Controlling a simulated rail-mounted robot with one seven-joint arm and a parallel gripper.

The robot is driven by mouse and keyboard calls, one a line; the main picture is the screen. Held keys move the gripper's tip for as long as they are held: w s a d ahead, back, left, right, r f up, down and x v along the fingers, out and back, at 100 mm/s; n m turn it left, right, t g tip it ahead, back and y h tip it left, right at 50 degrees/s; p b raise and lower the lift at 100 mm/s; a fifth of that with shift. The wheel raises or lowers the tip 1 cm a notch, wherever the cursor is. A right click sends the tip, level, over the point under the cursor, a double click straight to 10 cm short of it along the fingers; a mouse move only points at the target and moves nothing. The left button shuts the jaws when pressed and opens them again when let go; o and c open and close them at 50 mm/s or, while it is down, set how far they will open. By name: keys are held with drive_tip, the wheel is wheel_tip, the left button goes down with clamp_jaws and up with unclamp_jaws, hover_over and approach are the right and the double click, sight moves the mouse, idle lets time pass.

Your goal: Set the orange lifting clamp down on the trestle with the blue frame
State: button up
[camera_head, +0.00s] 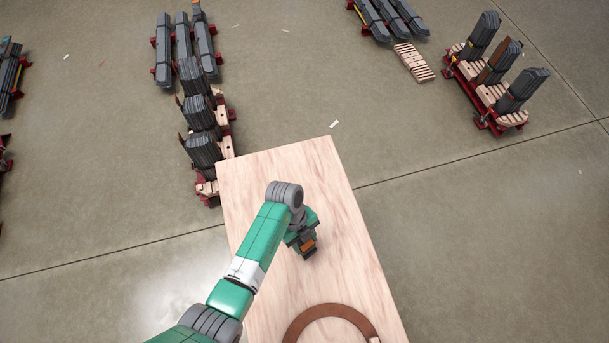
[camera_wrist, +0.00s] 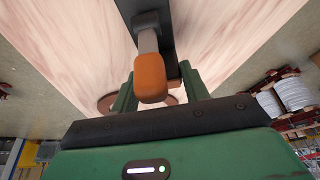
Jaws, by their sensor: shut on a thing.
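The orange lifting clamp (camera_wrist: 151,78) is between the green fingers of my gripper (camera_wrist: 158,72) in the wrist view, with a grey stem and a dark bar beyond it. In the head view a small orange patch of the clamp (camera_head: 308,244) shows at the end of my gripper (camera_head: 304,238), above the pale wooden top. I cannot tell whether the clamp touches that top. My gripper is shut on the clamp. I make out no trestle with a blue frame in either view.
A pale wooden table top (camera_head: 345,215) lies under my arm, with a brown ring (camera_head: 330,309) at its near end. Red racks with dark stacked bars stand at the left (camera_head: 203,150) and right (camera_head: 500,92). A slatted wooden piece (camera_head: 414,62) lies on open concrete floor.

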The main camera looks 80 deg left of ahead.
drive_tip(key=shift+a, duration=0.1)
drive_tip(key=shift+f, duration=0.15)
drive_tip(key=o, duration=1.4)
drive_tip(key=shift+r, duration=0.25)
drive_tip(key=p+v, duration=0.1)
drive_tip(key=v, duration=1)
drive_tip(key=shift+a+r, duration=0.15)
drive_tip(key=shift+r, duration=0.2)
